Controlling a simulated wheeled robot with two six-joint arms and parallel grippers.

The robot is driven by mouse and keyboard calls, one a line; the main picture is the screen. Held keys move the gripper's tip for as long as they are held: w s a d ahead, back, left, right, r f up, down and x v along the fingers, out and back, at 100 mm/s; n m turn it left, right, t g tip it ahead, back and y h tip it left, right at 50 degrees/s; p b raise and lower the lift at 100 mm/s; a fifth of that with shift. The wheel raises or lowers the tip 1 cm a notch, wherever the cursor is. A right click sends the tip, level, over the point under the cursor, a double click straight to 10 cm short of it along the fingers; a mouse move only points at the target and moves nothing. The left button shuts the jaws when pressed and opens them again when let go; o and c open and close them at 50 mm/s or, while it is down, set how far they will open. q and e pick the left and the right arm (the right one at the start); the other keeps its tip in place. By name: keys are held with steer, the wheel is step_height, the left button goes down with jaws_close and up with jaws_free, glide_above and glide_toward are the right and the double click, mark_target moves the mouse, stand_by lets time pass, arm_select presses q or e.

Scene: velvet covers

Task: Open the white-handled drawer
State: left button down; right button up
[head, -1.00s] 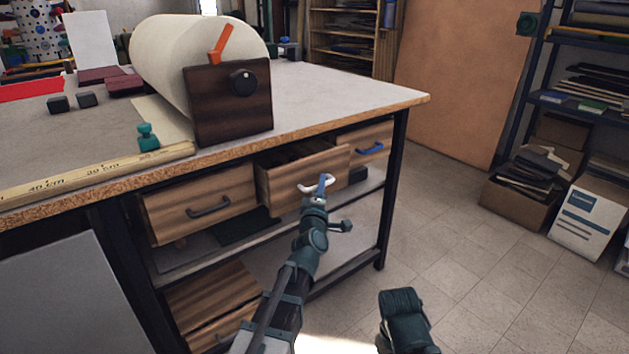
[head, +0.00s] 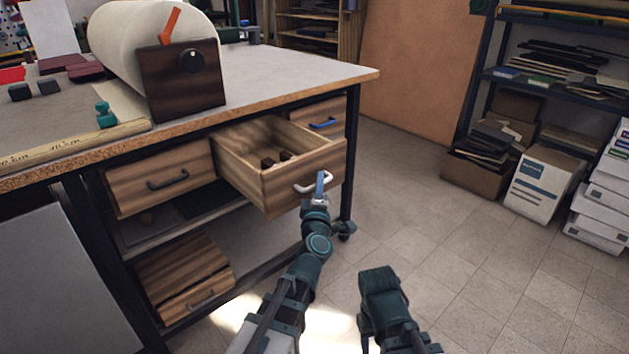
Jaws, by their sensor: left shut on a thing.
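The white-handled drawer (head: 268,185) is a wooden drawer in the middle of the workbench. It stands well out from the bench, and its inside shows with a few small dark blocks (head: 276,160). Its white handle (head: 304,187) is a curved pull on the front.
A drawer with a black handle (head: 160,178) is shut at the left, and one with a blue handle (head: 322,124) is at the right. A workbench (head: 290,72) carries a large paper roll (head: 140,38). Boxes (head: 540,185) stand by the right shelf.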

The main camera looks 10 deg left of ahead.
arm_select(q)
steer(key=shift+s+d, duration=0.15)
steer(key=shift+d, duration=0.05)
steer(key=c, duration=1.1)
jaws_free()
